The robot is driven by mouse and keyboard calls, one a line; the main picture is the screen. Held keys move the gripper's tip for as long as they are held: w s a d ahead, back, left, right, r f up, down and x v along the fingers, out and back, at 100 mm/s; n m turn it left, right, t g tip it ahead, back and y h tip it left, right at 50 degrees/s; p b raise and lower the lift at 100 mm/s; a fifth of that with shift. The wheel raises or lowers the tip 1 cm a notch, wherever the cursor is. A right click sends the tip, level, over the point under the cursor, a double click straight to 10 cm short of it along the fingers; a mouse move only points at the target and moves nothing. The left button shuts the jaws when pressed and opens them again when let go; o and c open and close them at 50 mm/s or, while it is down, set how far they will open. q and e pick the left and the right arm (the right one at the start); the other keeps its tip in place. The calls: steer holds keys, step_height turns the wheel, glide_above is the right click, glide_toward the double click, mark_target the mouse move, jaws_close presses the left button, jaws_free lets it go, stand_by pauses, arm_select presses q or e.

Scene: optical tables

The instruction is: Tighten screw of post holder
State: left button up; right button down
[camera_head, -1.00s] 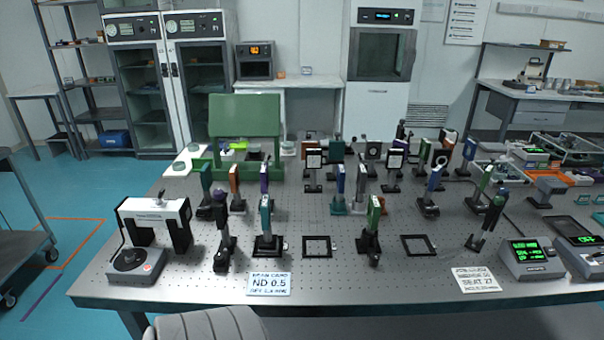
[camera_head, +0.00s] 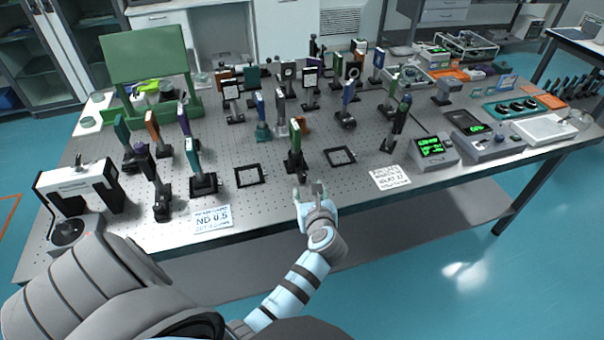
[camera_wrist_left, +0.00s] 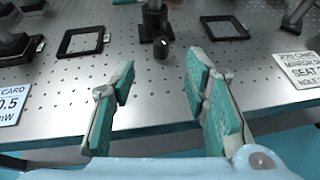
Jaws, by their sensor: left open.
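A black post holder (camera_head: 294,167) carrying a green plate stands upright near the table's front edge, between two flat black square frames. In the left wrist view only the lower part of this post holder (camera_wrist_left: 154,22) shows, with a dark knob-like screw (camera_wrist_left: 161,48) at its front, facing me. My left gripper (camera_head: 310,188) is at the front edge of the table, just in front of the post holder. In the left wrist view the left gripper (camera_wrist_left: 160,88) is open and empty, its teal pads apart, with the screw beyond the gap. My right gripper is out of view.
Black square frames (camera_head: 249,184) and (camera_head: 326,158) lie on either side. Other mounted optics (camera_head: 203,180) crowd the perforated table (camera_head: 270,206). A printed ND 0.5 card (camera_head: 212,219) and another card (camera_head: 390,177) lie at the front edge.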

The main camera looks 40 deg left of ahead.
mark_target(304, 176)
arm_select(q)
steer(key=b+x, duration=0.1)
steer(key=x, duration=0.2)
steer(key=b+x, duration=0.1)
steer(key=x, duration=0.3)
steer(key=b+x, duration=0.1)
steer(key=x, duration=0.3)
steer(key=shift+w+f, duration=0.15)
steer(key=shift+f, duration=0.35)
steer(key=shift+w+a, duration=0.3)
steer(key=shift+c, duration=0.6)
jaws_close()
steer(key=n+g+b, duration=0.1)
steer(key=n+g+y+b, duration=0.1)
steer(key=shift+w+d+f+b, duration=0.1)
steer(key=shift+w+f+b, duration=0.1)
steer(key=shift+f+b, duration=0.1)
steer(key=shift+r+n+g+y+b, duration=0.1)
steer(key=shift+n+g+y+b, duration=0.25)
steer(key=shift+n+g+y, duration=0.05)
steer(key=shift+r, duration=0.2)
